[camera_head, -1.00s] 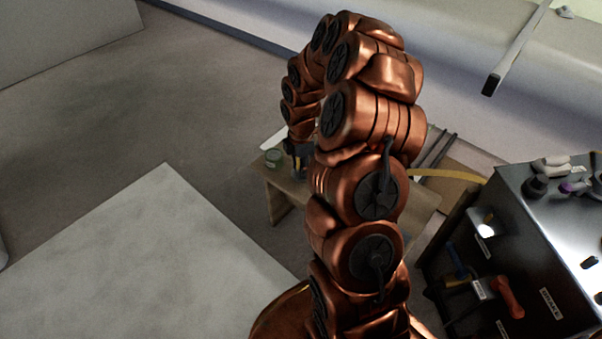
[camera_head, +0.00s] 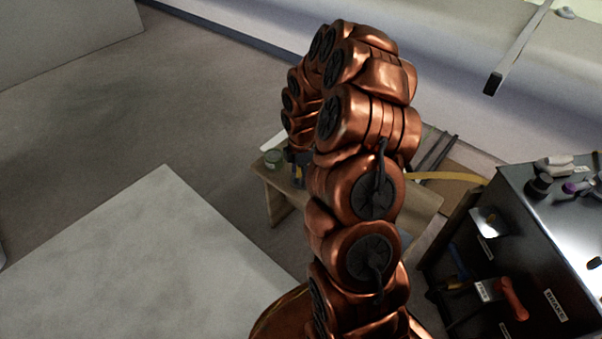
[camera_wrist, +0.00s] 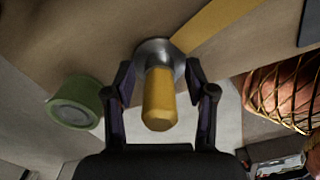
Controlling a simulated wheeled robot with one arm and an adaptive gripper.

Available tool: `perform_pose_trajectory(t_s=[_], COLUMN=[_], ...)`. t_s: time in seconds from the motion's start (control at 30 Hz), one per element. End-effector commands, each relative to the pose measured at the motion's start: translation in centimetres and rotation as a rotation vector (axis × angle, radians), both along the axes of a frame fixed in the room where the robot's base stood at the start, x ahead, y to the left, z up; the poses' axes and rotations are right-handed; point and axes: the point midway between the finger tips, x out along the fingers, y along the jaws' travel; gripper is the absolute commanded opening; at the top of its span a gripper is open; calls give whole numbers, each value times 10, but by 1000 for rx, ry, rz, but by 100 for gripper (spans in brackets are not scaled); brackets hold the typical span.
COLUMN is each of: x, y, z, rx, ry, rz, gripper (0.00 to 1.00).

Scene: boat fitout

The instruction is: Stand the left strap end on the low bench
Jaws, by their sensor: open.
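A yellow grip with a silver metal collar, which looks like the strap end (camera_wrist: 160,100), shows in the wrist view. Its collar is at the wooden surface of the low bench (camera_wrist: 95,30) and its yellow part points toward the camera. A flat yellow strap (camera_wrist: 217,24) runs from beside the collar to the upper right. My gripper (camera_wrist: 159,76) is open, with one finger on each side of the strap end. In the head view, my gripper (camera_head: 298,168) is low over the low bench (camera_head: 275,188), and my arm hides the strap end.
A dark cabinet (camera_head: 530,250) with tools stands at right. A yellow strap stretch (camera_head: 445,177) lies between bench and cabinet. A pale panel (camera_head: 150,260) fills the lower left.

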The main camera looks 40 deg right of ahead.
Motion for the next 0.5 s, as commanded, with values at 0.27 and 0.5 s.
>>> perform_pose_trajectory(t_s=[0.27,0.5], x=[0,0], y=[0,0], z=[2,30], rx=[0,0], ry=[-1,-2], rz=[0,-1], gripper=[55,55])
